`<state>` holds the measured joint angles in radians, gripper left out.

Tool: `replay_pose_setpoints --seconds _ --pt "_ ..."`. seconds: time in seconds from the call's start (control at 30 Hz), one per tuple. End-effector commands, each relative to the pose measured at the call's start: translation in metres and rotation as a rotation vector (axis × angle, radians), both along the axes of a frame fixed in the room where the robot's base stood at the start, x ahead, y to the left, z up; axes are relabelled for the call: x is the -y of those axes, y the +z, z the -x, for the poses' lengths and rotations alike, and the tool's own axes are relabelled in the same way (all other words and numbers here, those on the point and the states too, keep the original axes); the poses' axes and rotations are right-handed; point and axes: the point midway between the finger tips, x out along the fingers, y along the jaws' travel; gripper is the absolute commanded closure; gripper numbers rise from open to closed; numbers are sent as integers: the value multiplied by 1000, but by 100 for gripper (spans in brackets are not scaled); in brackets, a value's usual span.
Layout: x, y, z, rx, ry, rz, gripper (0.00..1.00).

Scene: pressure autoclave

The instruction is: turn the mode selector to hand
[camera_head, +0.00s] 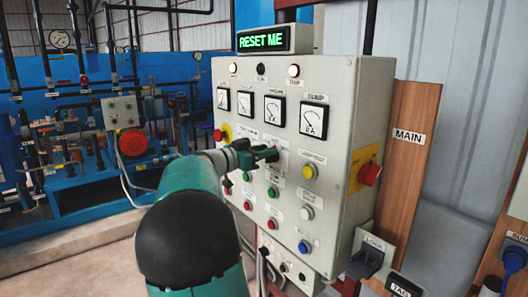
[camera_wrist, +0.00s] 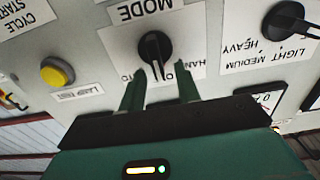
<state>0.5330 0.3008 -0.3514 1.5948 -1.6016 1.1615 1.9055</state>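The mode selector (camera_wrist: 156,50) is a black knob on a pale plate marked MODE, which appears upside down in the wrist view. Its white-lined handle points down in that picture, between the fingertips. A partly covered label reading "HAN" (camera_wrist: 197,73) lies to the knob's right; the label on its left is mostly hidden by a finger. My gripper (camera_wrist: 159,80) is open, with one green finger on each side of the handle's end. I cannot tell whether either finger touches it. In the head view my gripper (camera_head: 270,154) is at the panel and hides the knob.
The grey control panel (camera_head: 343,95) carries meters, buttons and lamps. A yellow button (camera_wrist: 56,72) and a second black selector (camera_wrist: 285,20), marked LIGHT, MEDIUM, HEAVY, flank the mode knob. A display (camera_head: 262,40) reads RESET ME. A red knob (camera_head: 369,174) protrudes from the panel's right side.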

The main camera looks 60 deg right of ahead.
Motion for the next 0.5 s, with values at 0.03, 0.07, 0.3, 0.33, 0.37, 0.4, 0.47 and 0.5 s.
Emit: replay_pose_setpoints --seconds 0.03,0.07,0.3,0.33,0.37,0.4,0.47,0.5 --pt "2 0 1 0 0 0 67" --pt "3 0 2 -1 0 0 67" --pt "3 0 2 0 0 0 67" --pt "3 0 2 0 0 0 73" --pt "3 0 2 0 0 0 79" --pt "3 0 2 0 0 0 87" --pt "3 0 2 0 0 0 99" --pt "3 0 2 0 0 0 100"
